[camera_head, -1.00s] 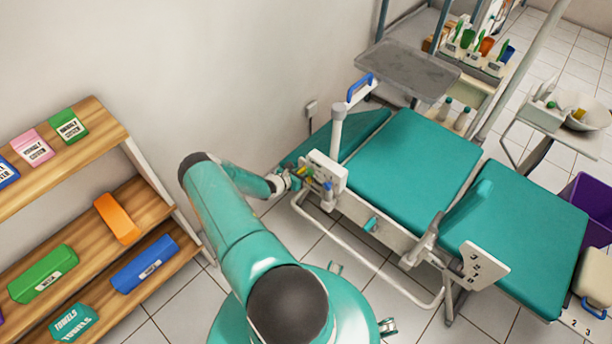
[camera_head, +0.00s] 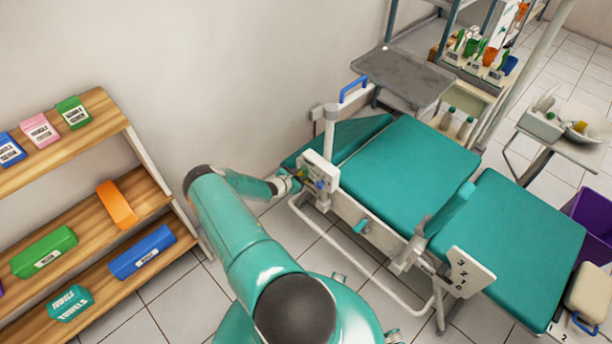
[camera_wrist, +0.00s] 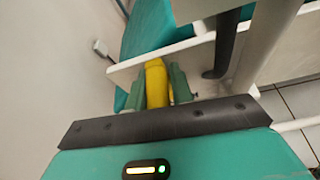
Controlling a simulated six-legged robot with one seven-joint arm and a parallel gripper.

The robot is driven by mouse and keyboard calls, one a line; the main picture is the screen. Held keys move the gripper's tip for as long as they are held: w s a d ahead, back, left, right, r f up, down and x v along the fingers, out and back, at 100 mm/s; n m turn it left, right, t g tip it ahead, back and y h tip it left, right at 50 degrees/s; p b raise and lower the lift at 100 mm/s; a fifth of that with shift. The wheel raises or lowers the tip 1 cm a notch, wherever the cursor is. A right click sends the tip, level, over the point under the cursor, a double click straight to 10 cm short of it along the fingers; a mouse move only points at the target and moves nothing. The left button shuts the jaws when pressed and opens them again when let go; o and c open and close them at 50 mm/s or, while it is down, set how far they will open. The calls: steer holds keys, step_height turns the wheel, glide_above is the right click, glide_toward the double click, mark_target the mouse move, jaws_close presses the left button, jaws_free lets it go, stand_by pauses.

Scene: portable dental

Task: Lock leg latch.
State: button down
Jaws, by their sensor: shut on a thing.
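A teal dental chair (camera_head: 405,165) stands right of my arm, with a white panel (camera_head: 321,171) on its near left end. My gripper (camera_head: 300,179) is at that panel, and its fingers are small and hard to make out there. In the wrist view my gripper (camera_wrist: 156,87) has its green fingers on both sides of a yellow handle (camera_wrist: 156,82) and is shut on it. The handle's far end reaches the chair's white frame (camera_wrist: 190,50). I cannot tell from its look whether this handle is the leg latch. A teal lever (camera_head: 361,226) shows on the chair's side.
A wooden shelf (camera_head: 95,123) with coloured boxes stands left. A grey tray (camera_head: 402,75) is behind the chair. A white post (camera_head: 331,130) and a white side rail (camera_head: 345,256) are close to my gripper.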

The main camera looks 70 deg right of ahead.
steer(key=shift+w+a, duration=0.1)
steer(key=shift+w, duration=0.25)
stand_by(0.4)
steer(key=c, duration=1.3)
jaws_free()
steer(key=shift+s, duration=0.25)
steer(key=v, duration=1.3)
steer(key=shift+a+r, duration=0.15)
steer(key=shift+a, duration=0.2)
